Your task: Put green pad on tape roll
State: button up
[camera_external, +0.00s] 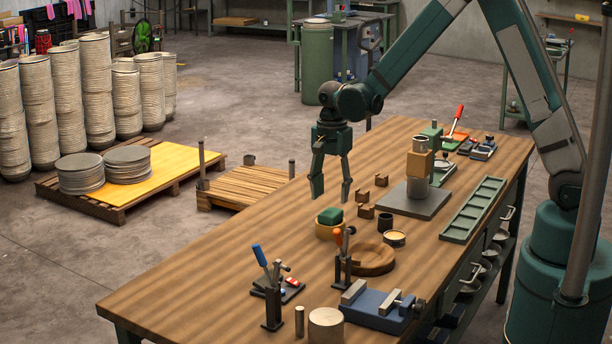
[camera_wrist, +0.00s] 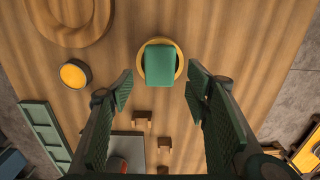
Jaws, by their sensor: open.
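The green pad (camera_external: 330,214) is a small block that sits on the yellow tape roll (camera_external: 325,232). In the wrist view the green pad (camera_wrist: 159,65) lies across the roll's opening, and the yellow rim of the tape roll (camera_wrist: 160,41) shows around it. My gripper (camera_external: 332,197) is open and empty, with its fingers pointing down above the pad and apart from it. In the wrist view my gripper (camera_wrist: 160,84) has its fingers spread to either side, wider than the pad.
A round wooden ring (camera_external: 372,261), a small yellow-topped tin (camera_external: 395,238) and a dark cup (camera_external: 385,222) are near the roll. Small brown blocks (camera_external: 365,211) and a post on a grey plate (camera_external: 415,200) stand behind. Toggle clamps (camera_external: 341,265) stand in front. The table's left side is clear.

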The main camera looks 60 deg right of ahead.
aim_at(332, 213)
notch_tip(332, 213, up, 7)
jog(key=shift+f, duration=0.15)
dwell(0.4)
dwell(0.5)
jog(key=s+a+r+n+t, duration=0.2)
jog(key=s+a+r+n, duration=0.15)
jog(key=s+r, duration=0.4)
jog(key=s+a+r+n+t, duration=0.1)
jog(key=s+a+r+n, duration=0.1)
jog(key=s+r+n, duration=0.45)
jog(key=s+a+r+n+t, duration=0.2)
jog(key=s+n, duration=0.2)
jog(key=s, duration=0.5)
jog(key=s+a+r+n+t, duration=0.2)
jog(key=s+r+n, duration=0.1)
jog(key=s, duration=0.6)
jog(key=shift+s+a+n, duration=0.25)
jog(key=shift+s+n, duration=0.1)
jog(key=shift+n, duration=0.15)
notch_tip(332, 213, down, 12)
jog(key=b, duration=1.2)
